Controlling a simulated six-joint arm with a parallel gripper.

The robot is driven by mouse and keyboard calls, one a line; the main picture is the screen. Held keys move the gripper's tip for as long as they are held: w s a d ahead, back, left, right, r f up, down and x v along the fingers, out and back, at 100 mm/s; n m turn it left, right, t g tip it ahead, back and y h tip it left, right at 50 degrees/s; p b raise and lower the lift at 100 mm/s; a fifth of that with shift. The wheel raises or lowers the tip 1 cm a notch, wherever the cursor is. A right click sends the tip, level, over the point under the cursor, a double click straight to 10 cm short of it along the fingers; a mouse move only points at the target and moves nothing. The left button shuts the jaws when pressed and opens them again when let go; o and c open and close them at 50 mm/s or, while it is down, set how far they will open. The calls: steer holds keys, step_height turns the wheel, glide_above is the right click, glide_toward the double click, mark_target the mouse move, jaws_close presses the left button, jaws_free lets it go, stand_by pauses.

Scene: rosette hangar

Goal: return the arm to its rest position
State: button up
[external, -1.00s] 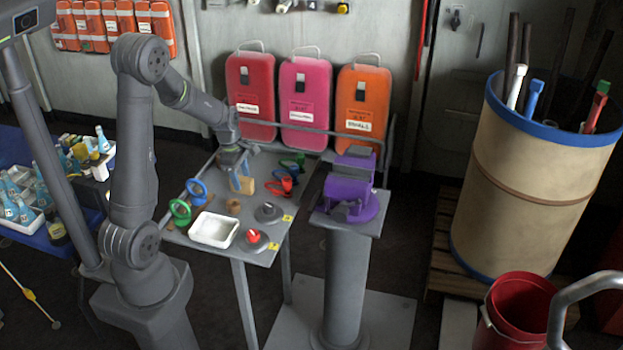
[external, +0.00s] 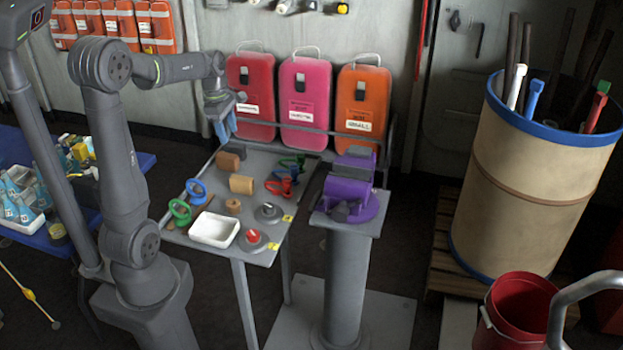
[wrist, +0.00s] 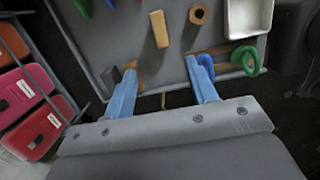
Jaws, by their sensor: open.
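My gripper (external: 223,124) is raised above the back left edge of the grey work table (external: 262,172), beside the red case. In the wrist view my gripper (wrist: 161,72) shows two blue fingers spread apart with nothing between them. A tan block (external: 241,184) lies on the table, clear of the fingers; it also shows in the wrist view (wrist: 159,29). A brown block (external: 228,161) lies behind it.
The table holds a white tray (external: 214,231), blue-handled (external: 196,190), green-handled (external: 179,211) and red-handled (external: 278,188) tools and grey knobs. Red (external: 251,84), pink (external: 305,90) and orange (external: 362,90) cases stand behind. A purple vise (external: 350,190) stands right.

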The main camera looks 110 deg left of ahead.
mark_target(242, 178)
stand_by(0.3)
steer(key=w+f, duration=0.1)
steer(key=f, duration=1)
steer(key=w+f, duration=0.1)
steer(key=f, duration=0.5)
steer(key=shift+w, duration=0.3)
steer(key=shift+r, duration=0.15)
step_height(242, 178, up, 17)
steer(key=s, duration=0.3)
steer(key=w+f, duration=0.1)
steer(key=f, duration=0.4)
steer(key=w+f, duration=0.1)
steer(key=f, duration=0.5)
steer(key=w+f, duration=0.1)
steer(key=f, duration=0.5)
step_height(242, 178, up, 20)
steer(key=shift+f, duration=0.15)
